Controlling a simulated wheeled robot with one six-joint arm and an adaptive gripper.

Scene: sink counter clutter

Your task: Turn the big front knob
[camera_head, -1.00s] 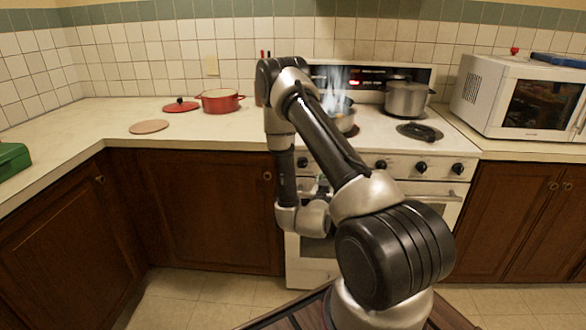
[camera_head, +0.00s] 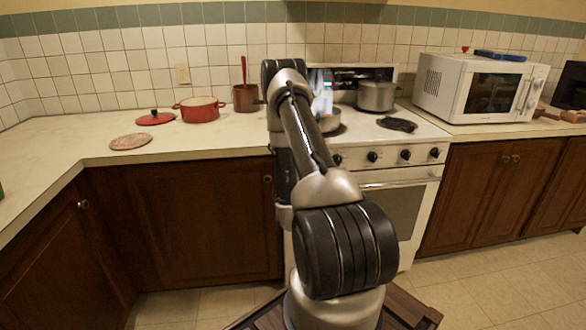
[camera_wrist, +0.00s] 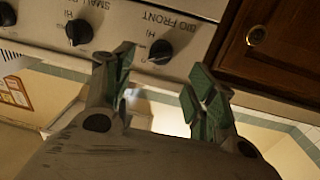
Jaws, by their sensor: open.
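The big front knob (camera_wrist: 160,50) is black and round, on the stove's white panel, under the upside-down lettering "BIG FRONT" in the wrist view. My gripper (camera_wrist: 160,70) is open and empty, with greenish finger pads. The knob shows just beyond the gap between the fingertips, nearer the left finger; I see no grip on it. Another black knob (camera_wrist: 79,32) sits to its left, by the "SMALL" lettering. In the head view my arm hides the gripper and the left end of the stove front (camera_head: 388,154).
A pot (camera_head: 377,95) stands on the stove at the back, and a pan (camera_head: 330,122) is partly behind my arm. A wooden cabinet door with a round pull (camera_wrist: 256,35) borders the stove. A red pot (camera_head: 199,109) and a microwave (camera_head: 475,88) stand on the counters.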

